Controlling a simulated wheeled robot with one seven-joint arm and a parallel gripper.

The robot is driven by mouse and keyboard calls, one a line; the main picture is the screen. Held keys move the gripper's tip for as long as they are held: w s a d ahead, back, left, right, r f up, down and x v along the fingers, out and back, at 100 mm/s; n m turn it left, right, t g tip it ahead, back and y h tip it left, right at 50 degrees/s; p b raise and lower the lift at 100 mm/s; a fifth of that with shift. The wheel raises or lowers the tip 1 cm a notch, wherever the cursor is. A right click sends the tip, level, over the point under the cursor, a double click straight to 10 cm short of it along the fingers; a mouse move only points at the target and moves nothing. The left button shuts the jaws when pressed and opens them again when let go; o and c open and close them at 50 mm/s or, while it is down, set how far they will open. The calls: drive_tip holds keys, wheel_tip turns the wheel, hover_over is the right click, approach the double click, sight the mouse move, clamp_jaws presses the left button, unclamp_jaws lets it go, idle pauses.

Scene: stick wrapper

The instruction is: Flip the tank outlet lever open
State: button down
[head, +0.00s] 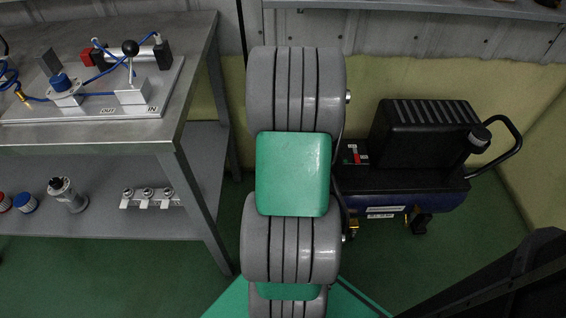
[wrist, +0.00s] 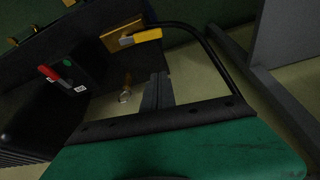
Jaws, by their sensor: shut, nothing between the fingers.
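The outlet lever (wrist: 140,37) is a yellow handle on a brass valve (wrist: 115,36) at the top middle of the wrist view. It lies roughly along the valve body. My gripper (wrist: 158,78) is shut and empty, its dark fingers pointing up toward the lever from below. A gap shows in the picture between fingertips and lever; I cannot tell the depth. In the head view the compressor with its dark blue tank (head: 443,205) stands on the floor at right. There, my arm hides the gripper, and I cannot make out the lever.
A red switch (wrist: 48,73) sits left of my fingers, and a curved black bar (wrist: 205,50) to their right. A metal workbench (head: 195,85) with a lower shelf stands at left in the head view. A yellowish wall (head: 430,80) is behind the compressor.

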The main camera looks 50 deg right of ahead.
drive_tip(key=b+x, duration=0.1)
drive_tip(key=x, duration=0.2)
drive_tip(key=b+x, duration=0.1)
drive_tip(key=x, duration=0.3)
drive_tip(key=b+x, duration=0.1)
drive_tip(key=x, duration=0.3)
drive_tip(key=shift+s+d+b, duration=0.2)
drive_tip(key=shift+s+b, duration=0.15)
drive_tip(key=shift+s+a+r+b, duration=0.15)
drive_tip(key=shift+s+a, duration=0.2)
drive_tip(key=shift+a, duration=0.25)
drive_tip(key=shift+s+a+r+b, duration=0.15)
drive_tip(key=shift+s+a, duration=0.25)
drive_tip(key=shift+a, duration=0.2)
drive_tip(key=shift+s+a, duration=0.35)
drive_tip(key=shift+a, duration=0.15)
